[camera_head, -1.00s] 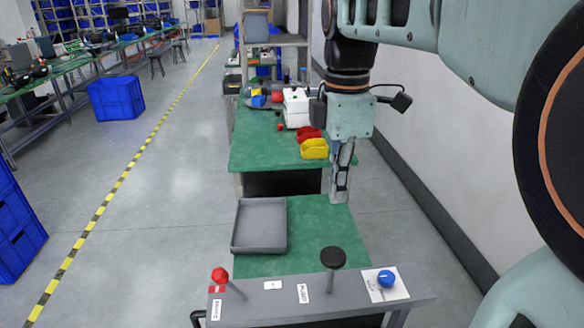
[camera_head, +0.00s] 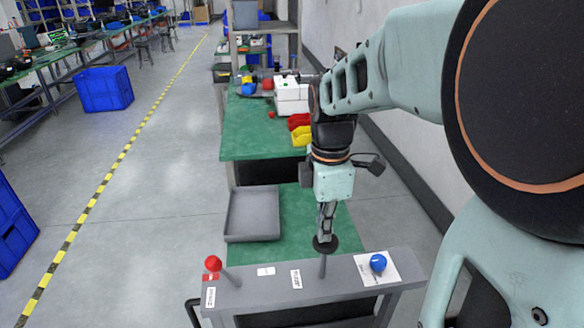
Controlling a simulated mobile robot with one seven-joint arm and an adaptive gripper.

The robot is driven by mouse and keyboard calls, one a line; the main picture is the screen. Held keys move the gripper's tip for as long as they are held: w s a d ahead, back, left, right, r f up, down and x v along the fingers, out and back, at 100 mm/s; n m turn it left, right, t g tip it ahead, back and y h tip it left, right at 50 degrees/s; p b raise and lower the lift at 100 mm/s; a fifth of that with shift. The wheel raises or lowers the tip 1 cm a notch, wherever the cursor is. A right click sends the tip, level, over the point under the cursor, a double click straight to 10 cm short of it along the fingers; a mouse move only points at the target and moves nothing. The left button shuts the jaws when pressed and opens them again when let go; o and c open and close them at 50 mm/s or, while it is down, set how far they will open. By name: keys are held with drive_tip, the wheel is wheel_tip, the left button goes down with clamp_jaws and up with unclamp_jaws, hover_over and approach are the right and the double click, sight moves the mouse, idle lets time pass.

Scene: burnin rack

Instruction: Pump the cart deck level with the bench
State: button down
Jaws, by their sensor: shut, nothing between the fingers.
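The cart deck (camera_head: 300,218) is a green surface just in front of the bench (camera_head: 260,130). It looks lower than the bench top. A grey panel (camera_head: 335,283) at the cart's near end carries a black-topped pump knob (camera_head: 325,247) on a stem, a red-knobbed lever (camera_head: 213,263) at left and a blue knob (camera_head: 378,262) at right. My gripper (camera_head: 325,236) is shut and points down, its tips at the top of the black knob. It seems to touch the knob, but the exact contact is hard to tell.
A grey tray (camera_head: 252,214) lies on the deck's left side. Red and yellow bins (camera_head: 300,138) and a white box (camera_head: 291,95) stand on the bench. Blue crates (camera_head: 105,89) stand on the floor at left. The aisle left of the cart is clear.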

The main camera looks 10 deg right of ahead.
sight(322, 248)
wheel_tip(322, 248, down, 7)
drive_tip(key=b, duration=0.5)
drive_tip(key=shift+r, duration=0.15)
drive_tip(key=shift+r+p, duration=0.55)
drive_tip(key=shift+p, duration=0.05)
wheel_tip(322, 248, up, 13)
drive_tip(key=p, duration=0.2)
drive_tip(key=shift+p, duration=0.35)
drive_tip(key=shift+r, duration=0.1)
idle(0.6)
